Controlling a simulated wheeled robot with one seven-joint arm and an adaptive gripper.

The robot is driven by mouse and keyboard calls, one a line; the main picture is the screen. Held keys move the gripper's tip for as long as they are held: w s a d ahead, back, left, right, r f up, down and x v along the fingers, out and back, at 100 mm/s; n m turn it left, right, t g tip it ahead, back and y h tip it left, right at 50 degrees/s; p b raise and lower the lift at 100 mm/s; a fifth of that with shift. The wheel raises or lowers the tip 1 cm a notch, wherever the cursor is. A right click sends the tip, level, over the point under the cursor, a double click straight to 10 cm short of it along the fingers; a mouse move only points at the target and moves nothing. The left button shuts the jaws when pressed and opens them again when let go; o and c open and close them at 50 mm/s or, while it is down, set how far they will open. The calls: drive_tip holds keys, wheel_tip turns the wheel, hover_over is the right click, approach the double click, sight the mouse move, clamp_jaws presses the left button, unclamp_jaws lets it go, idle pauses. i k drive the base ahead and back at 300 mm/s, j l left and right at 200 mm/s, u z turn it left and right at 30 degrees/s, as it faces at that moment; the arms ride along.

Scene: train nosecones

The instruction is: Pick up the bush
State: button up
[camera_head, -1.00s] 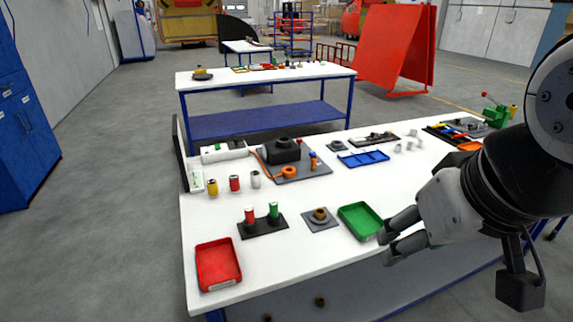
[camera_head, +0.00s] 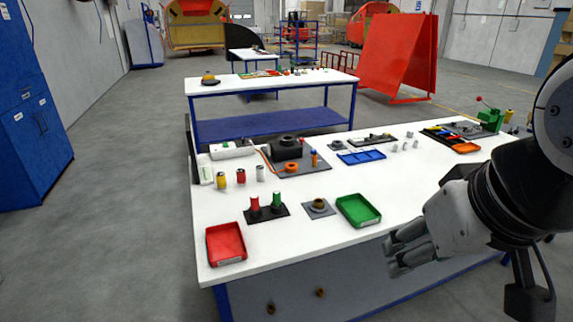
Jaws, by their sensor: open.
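A small brass-coloured ring, which looks like the bush (camera_head: 319,203), sits on a square grey plate (camera_head: 329,211) near the front edge of the white table. My gripper (camera_head: 394,256) is at the right, in front of the table's front edge. It is open and empty, its fingers pointing left. It is apart from the bush, to its right and lower in the picture. Two small brownish round pieces (camera_head: 320,292) (camera_head: 270,308) show below the table edge; I cannot tell what they are.
A green tray (camera_head: 359,222) lies between the bush and my gripper. A black stand (camera_head: 272,214) with a red and a green cylinder is left of the bush, and a red tray (camera_head: 214,261) further left. The white tabletop (camera_head: 300,235) in front of the bush is clear.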

sight(319, 203)
drive_tip(key=i+j+z, duration=0.15)
drive_tip(key=i, duration=0.35)
drive_tip(key=i+j+z, duration=0.1)
drive_tip(key=i+j, duration=0.35)
drive_tip(key=i, duration=0.05)
